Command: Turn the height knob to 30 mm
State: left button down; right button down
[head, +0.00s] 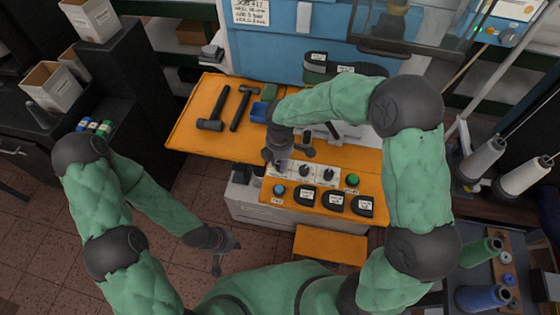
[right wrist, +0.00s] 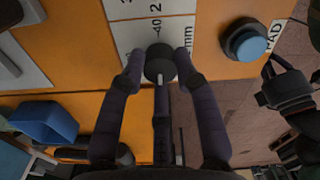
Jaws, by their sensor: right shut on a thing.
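The control panel is an orange board with white scale plates (head: 318,179). My right gripper (head: 281,160) reaches down over the leftmost knob, which it hides in the head view. In the right wrist view its fingers are closed around a round black knob (right wrist: 159,63) on a white plate. Print beside it includes "40" and "mm"; the rest of the scale is partly hidden. A light mark shows on the knob's side towards my gripper. Its exact setting is not readable. My left gripper (head: 226,255) is empty, its fingers apart, low over the floor in front of the bench.
Two more knobs (head: 306,172) (head: 329,175) stand to the right. A blue button (head: 279,189), which also shows in the wrist view (right wrist: 246,43), and a green button (head: 353,180) are close by. Hammers (head: 213,115) and a blue bin (head: 259,111) lie behind, left.

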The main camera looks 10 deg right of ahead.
jog(key=m, duration=0.3)
jog(key=shift+m, duration=0.3)
jog(key=m, duration=0.9)
jog(key=shift+b, duration=0.35)
jog(key=shift+m+b, duration=0.4)
jog(key=shift+m, duration=1.9)
jog(key=c, duration=0.9)
grip_release()
